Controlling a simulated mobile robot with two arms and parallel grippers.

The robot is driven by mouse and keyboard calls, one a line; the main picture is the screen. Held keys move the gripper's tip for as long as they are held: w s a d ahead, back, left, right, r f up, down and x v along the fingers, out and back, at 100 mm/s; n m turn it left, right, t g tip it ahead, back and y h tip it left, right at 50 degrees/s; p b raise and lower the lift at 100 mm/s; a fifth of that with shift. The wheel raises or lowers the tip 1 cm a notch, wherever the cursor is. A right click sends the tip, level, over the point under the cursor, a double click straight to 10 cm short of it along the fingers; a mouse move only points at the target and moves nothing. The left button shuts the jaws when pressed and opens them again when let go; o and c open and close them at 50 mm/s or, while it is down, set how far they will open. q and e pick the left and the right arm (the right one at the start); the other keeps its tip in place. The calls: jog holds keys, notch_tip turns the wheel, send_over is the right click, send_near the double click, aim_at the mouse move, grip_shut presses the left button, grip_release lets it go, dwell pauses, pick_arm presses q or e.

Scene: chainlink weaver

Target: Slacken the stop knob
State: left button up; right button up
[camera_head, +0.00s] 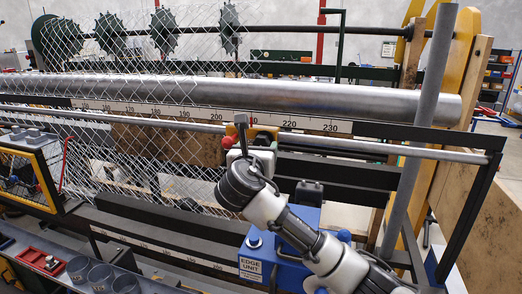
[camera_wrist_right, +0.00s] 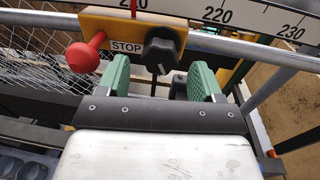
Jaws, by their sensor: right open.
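The stop knob (camera_wrist_right: 162,48) is a black ribbed knob on a yellow block (camera_wrist_right: 120,27) marked STOP in the right wrist view. A red ball handle (camera_wrist_right: 84,57) sticks out to its left. My right gripper (camera_wrist_right: 160,72) has green finger pads, apart, either side of the knob's lower end in that view; I cannot tell whether they touch it. In the head view my right gripper (camera_head: 252,150) is at the yellow block on the rail, and the red ball (camera_head: 228,141) shows beside it. The knob is mostly hidden there. My left gripper is not in view.
A metal rail (camera_head: 350,146) and a numbered scale (camera_head: 270,121) run across behind the block. A thick steel roller (camera_head: 330,97) lies above. A blue edge unit (camera_head: 262,268) stands below my right arm. Chain-link mesh (camera_head: 150,60) fills the left.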

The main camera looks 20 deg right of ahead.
jog(key=b+v, duration=0.2)
jog(key=v, duration=0.5)
